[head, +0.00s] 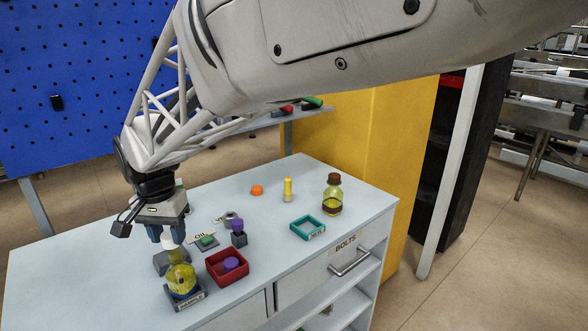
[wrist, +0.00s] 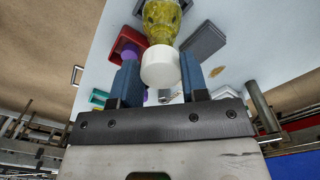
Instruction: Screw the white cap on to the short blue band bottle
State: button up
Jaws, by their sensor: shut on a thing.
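My gripper (head: 168,234) points down at the left front of the grey bench, its blue fingers shut on the white cap (head: 166,241). In the wrist view the white cap (wrist: 160,66) sits between the two fingers. The short bottle (head: 181,277) is yellow-green with a blue band low down. It stands upright in a dark holder (head: 187,302) with a label, right below the cap. The bottle also shows beyond the cap in the wrist view (wrist: 162,18). The cap hides the bottle's mouth, so I cannot tell whether the threads meet.
A red tray (head: 214,277) with a purple cap stands right of the bottle. A grey block (head: 163,263) is behind it. A purple-topped piece (head: 238,233), orange cap (head: 257,190), yellow-topped bottle (head: 288,189), corked bottle (head: 333,196) and teal tray (head: 295,229) stand farther right.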

aim_at(168, 236)
jog(key=shift+f, duration=0.4)
jog(key=shift+f, duration=1.45)
dwell(1.8)
jog(key=o, duration=1)
jog(key=shift+r, duration=0.2)
jog(key=shift+r, duration=3.75)
